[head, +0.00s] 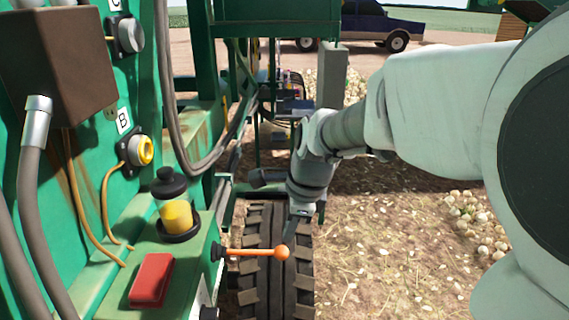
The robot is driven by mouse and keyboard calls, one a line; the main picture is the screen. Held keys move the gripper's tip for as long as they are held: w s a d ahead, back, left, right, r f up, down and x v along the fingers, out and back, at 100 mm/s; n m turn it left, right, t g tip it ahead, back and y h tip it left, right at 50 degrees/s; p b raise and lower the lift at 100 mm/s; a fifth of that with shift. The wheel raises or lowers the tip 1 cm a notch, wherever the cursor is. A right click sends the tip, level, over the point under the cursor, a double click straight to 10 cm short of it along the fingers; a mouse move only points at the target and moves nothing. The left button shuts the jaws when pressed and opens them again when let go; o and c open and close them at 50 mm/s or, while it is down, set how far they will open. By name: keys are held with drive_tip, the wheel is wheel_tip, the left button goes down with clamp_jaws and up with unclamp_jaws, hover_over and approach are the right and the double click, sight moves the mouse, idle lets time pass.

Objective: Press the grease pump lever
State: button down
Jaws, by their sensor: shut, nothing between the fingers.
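The grease pump lever (252,252) is an orange rod with a ball at its right end. It sticks out roughly level from a black pivot on the side of the green machine. The grease pump reservoir (177,215), clear with yellow grease and a black cap, stands on the green ledge to the left. My gripper (289,238) points down, with its shut fingertips right at or just above the lever's ball. I cannot tell whether they touch it. Nothing shows between the fingers.
A red block (151,279) lies on the ledge beside the reservoir. A yellow-ringed knob (139,150) labelled B and a grey hose (33,190) are on the green panel. A tyre (268,215) stands behind the lever. Onions (478,222) lie on open ground at right.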

drive_tip(key=shift+b+x, duration=0.3)
drive_tip(key=shift+x, duration=1.7)
drive_tip(key=shift+d+f, duration=0.1)
drive_tip(key=shift+f, duration=0.05)
wheel_tip(320, 180, down, 9)
drive_tip(key=y+b, duration=0.4)
drive_tip(key=b, duration=1)
drive_tip(key=shift+r+y, duration=0.2)
drive_tip(key=shift+y, duration=0.1)
drive_tip(key=shift+s+d+f, duration=0.1)
drive_tip(key=shift+s+f, duration=0.1)
drive_tip(key=p, duration=0.5)
approach(283, 249)
drive_tip(key=d+f, duration=0.1)
drive_tip(key=s+d+f, duration=0.1)
drive_tip(key=d, duration=0.2)
drive_tip(key=shift+s+f, duration=0.3)
drive_tip(key=shift+f, duration=0.1)
